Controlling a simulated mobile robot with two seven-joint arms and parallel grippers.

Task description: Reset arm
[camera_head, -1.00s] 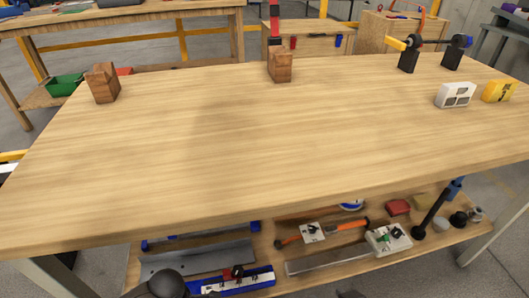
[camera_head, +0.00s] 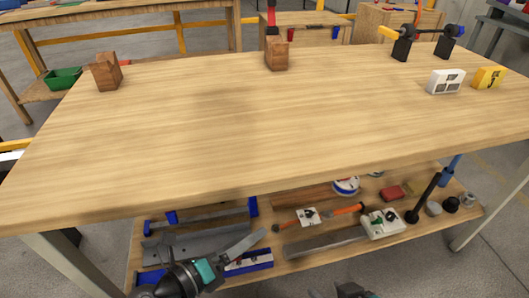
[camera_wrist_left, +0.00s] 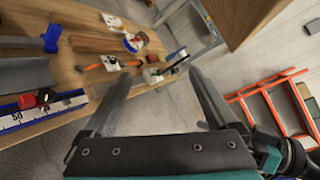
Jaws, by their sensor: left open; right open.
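My left gripper (camera_head: 245,243) is low in front of the table, with a long grey finger over the lower shelf. In the left wrist view its two fingers (camera_wrist_left: 158,82) stand wide apart with nothing between them. Dark tips of my right gripper (camera_head: 345,290) just show at the bottom edge of the head view; most of that arm is out of view. Both grippers are clear of the tabletop (camera_head: 250,130).
On the tabletop stand two wooden blocks (camera_head: 107,71) (camera_head: 277,54), two black stands (camera_head: 402,49) carrying a bar, a white box (camera_head: 445,81) and a yellow box (camera_head: 488,77). The lower shelf (camera_head: 300,262) holds several tools. The tabletop's middle is clear.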

